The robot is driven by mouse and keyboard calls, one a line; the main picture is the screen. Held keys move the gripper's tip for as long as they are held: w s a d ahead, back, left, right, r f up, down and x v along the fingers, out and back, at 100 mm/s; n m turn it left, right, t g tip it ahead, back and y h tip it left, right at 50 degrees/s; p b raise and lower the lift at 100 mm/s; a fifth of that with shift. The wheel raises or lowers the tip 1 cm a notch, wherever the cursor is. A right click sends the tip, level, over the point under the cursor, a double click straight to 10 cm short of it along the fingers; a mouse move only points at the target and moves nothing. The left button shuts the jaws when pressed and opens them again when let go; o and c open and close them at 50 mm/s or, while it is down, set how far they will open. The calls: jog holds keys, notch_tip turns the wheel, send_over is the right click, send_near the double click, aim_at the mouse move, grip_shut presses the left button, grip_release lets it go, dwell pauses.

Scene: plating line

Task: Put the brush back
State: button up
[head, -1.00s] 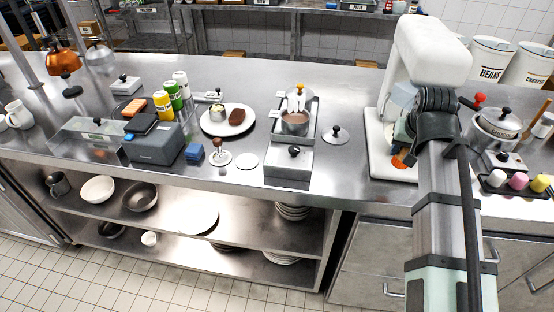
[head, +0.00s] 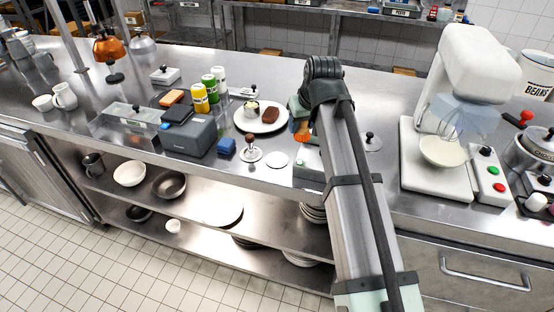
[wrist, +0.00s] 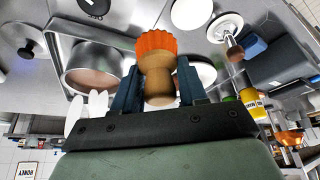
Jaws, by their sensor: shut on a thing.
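My gripper (wrist: 158,84) is shut on the brush (wrist: 158,72), which has a short wooden handle and a ridged orange head. In the wrist view the handle is between the two dark blue fingers and the orange head points away from the palm. In the head view my gripper (head: 297,108) is over the counter right of the white plate (head: 277,127), and the brush's orange head (head: 301,131) shows beside my arm. My arm hides part of the brush. A round pale stand (head: 250,155) holds an upright brown-topped tool left of my gripper.
A pan of brown contents (wrist: 93,72) on a tray is beside the brush in the wrist view; my arm hides it in the head view. A grey box (head: 189,137), blue block (head: 227,146) and flat white disc (head: 277,159) lie left. The mixer (head: 470,75) stands right.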

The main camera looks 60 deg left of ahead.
jog(key=s+a+n, duration=0.2)
jog(key=s+a, duration=0.3)
jog(key=s, duration=0.1)
jog(key=shift+g, duration=0.4)
jog(key=shift+w+d+f, duration=0.1)
jog(key=shift+w+f, duration=0.05)
jog(key=shift+f, duration=2.25)
jog(key=shift+w+d+f, duration=0.1)
jog(key=shift+f, duration=2.3)
jog(key=o, duration=0.9)
jog(key=shift+f, duration=0.1)
jog(key=v, duration=1.2)
